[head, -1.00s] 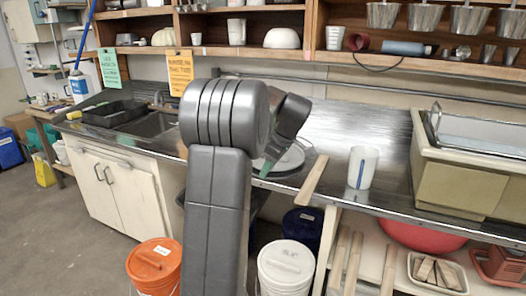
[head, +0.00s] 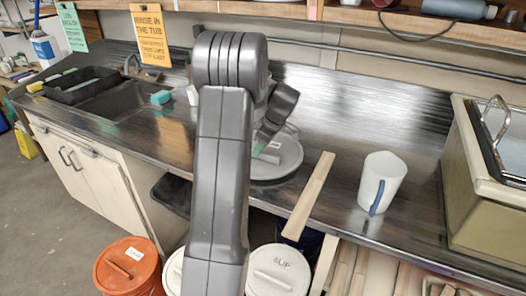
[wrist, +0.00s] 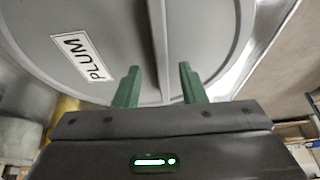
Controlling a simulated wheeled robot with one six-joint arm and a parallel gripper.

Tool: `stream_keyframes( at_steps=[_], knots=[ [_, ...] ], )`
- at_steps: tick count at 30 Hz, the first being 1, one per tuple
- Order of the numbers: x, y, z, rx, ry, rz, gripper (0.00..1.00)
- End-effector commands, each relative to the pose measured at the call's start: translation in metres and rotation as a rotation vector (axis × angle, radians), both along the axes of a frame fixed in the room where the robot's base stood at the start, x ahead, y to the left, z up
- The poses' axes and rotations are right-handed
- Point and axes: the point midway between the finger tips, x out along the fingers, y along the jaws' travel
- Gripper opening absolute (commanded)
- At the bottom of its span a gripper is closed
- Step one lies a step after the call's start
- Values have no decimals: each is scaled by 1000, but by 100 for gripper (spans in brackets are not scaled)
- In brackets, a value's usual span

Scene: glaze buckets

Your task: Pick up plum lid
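The plum lid (head: 287,157) is a round grey disc on the metal counter, partly hidden behind my arm in the head view. In the wrist view the lid (wrist: 105,25) fills the upper part, with a white PLUM label (wrist: 80,57) and a raised ridge running down its middle. My gripper (wrist: 160,75) has two green fingers, spread apart, one on each side of the ridge's line. A gap shows between each finger and the ridge. In the head view my gripper (head: 265,150) is over the lid; I cannot tell if it touches.
A wooden stick (head: 308,196) lies across the counter's front edge. A beige tub (head: 470,205) is at far right. Orange (head: 128,268) and white (head: 278,270) buckets stand below. A sink (head: 125,103) is left.

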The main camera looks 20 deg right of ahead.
Motion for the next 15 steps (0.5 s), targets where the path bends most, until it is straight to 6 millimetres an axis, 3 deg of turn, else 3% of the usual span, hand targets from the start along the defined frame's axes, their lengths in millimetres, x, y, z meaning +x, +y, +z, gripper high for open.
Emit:
stream_keyframes(
  at_steps=[5, 15],
  knots=[
    [5, 5, -14, 0, -1, 1, 37],
    [5, 5, -15, 0, -2, 1, 37]
  ],
)
